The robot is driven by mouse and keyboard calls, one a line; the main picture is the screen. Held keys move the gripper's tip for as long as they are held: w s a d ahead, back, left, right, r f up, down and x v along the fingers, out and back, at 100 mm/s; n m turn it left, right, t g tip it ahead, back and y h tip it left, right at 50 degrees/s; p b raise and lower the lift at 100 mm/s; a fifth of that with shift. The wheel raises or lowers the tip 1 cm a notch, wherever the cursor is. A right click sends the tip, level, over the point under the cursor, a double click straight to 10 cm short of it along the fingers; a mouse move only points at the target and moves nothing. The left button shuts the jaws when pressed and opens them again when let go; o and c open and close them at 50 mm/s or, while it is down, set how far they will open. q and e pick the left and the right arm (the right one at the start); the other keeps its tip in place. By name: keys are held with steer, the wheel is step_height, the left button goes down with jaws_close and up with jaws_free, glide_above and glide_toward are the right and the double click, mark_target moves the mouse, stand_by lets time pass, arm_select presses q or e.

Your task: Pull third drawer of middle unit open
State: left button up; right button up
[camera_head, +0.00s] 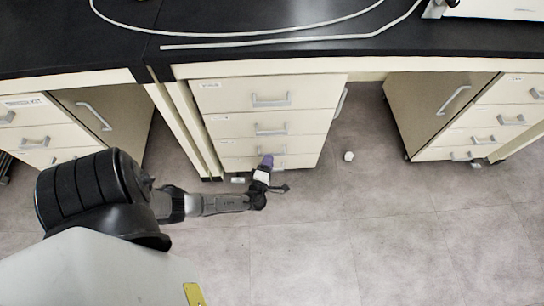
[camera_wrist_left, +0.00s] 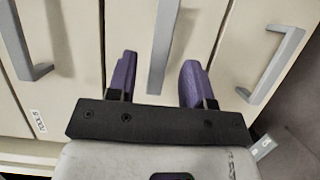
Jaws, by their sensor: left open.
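The middle unit is a cream drawer cabinet with grey bar handles under the black bench in the head view. In the left wrist view the gripper (camera_wrist_left: 158,80) is open, with purple fingers on either side of a grey handle (camera_wrist_left: 165,45). The fingers look apart from the handle; their depth relative to it is hard to tell. My right gripper is not in view.
Handles of neighbouring drawers show at the left (camera_wrist_left: 25,45) and right (camera_wrist_left: 270,65) in the wrist view. A small white object (camera_head: 348,156) lies on the floor right of the unit. Another cabinet (camera_head: 470,115) stands further right. The floor in front is clear.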

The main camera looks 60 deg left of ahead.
arm_select(q)
steer(key=shift+b+x, duration=0.75)
steer(key=shift+x, duration=1.35)
jaws_close()
